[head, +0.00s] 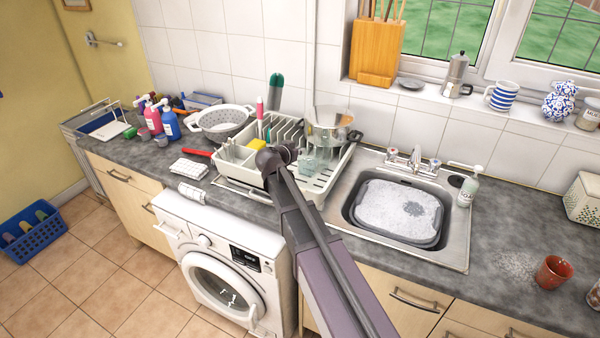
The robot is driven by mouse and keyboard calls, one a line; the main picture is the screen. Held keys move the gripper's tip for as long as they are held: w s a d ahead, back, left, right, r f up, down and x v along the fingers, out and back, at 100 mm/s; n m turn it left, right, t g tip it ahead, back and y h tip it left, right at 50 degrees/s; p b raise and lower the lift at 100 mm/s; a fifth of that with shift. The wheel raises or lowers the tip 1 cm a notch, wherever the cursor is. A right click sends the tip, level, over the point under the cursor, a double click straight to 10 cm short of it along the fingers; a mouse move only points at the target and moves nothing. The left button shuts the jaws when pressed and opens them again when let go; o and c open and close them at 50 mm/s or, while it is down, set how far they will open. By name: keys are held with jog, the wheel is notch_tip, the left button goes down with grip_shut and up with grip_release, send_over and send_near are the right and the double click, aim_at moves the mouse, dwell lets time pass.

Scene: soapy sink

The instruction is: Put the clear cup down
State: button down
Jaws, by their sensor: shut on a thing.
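My gripper (282,154) is at the dish rack (318,184), seen from behind at the end of my arm. It is shut on the clear cup (311,166), which shows as pale see-through glass just right of the gripper, over the right part of the rack. The fingertips and their contact with the cup are mostly hidden. I cannot tell whether the cup touches the rack.
A metal pot (328,128) stands behind the cup, and plates (288,133) stand in the rack. A sink with a soapy grey basin (398,208) is to the right. A colander (221,121) is to the left. Counter right of the sink is partly clear, near a red-brown mug (552,272).

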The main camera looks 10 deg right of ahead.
aim_at(299, 166)
jog(key=shift+f+b, duration=1.1)
jog(key=shift+f, duration=0.35)
jog(key=shift+f, duration=0.1)
jog(key=shift+f+b, duration=1.8)
jog(key=shift+b, duration=0.1)
jog(key=c, duration=0.8)
grip_release()
jog(key=shift+r, duration=0.1)
jog(key=shift+p+v, duration=2.35)
jog(key=shift+v, duration=3.7)
